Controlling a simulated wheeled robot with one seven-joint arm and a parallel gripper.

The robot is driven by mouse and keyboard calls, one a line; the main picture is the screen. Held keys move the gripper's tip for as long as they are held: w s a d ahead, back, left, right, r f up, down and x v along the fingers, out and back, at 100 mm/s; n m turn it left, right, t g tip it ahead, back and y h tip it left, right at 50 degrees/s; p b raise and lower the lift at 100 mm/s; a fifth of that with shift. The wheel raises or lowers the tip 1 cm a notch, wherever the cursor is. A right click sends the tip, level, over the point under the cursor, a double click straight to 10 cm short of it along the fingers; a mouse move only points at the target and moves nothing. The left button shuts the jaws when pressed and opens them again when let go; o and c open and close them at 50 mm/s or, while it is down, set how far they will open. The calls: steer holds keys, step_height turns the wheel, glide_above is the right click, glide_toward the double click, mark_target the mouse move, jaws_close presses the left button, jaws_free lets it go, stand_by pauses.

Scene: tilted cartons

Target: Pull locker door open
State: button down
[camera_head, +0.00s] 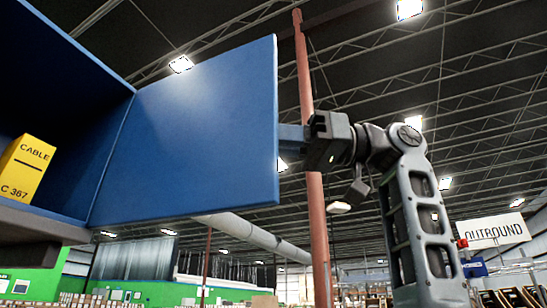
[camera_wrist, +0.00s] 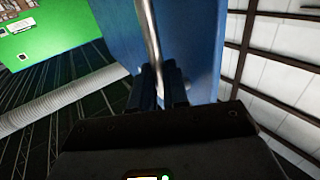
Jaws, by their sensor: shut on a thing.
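The blue locker door (camera_head: 190,135) stands wide open, its inner face showing in the head view, hinged at the locker's (camera_head: 85,120) right side. In the wrist view the door (camera_wrist: 195,45) fills the upper middle, with a silver bar handle (camera_wrist: 151,35) on it. My gripper (camera_wrist: 160,80) is shut on this handle. In the head view my gripper (camera_head: 291,138) is at the door's free edge; the handle is hidden behind the door there.
A tilted yellow carton (camera_head: 27,168) marked CABLE C 367 stands inside the locker at the left. A red-brown post (camera_head: 318,235) and a pale duct (camera_head: 255,235) show behind. The space in front of the opening looks clear.

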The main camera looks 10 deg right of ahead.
steer(key=shift+w+a+f, duration=0.1)
steer(key=shift+a+f, duration=0.15)
steer(key=shift+a, duration=0.05)
steer(key=c, duration=1.3)
jaws_free()
steer(key=shift+w+a, duration=0.1)
steer(key=shift+a, duration=0.1)
steer(key=shift+o, duration=0.9)
steer(key=shift+d, duration=0.15)
steer(key=shift+d+r, duration=0.1)
steer(key=d+b, duration=0.2)
steer(key=d, duration=0.5)
steer(key=shift+s+d, duration=0.3)
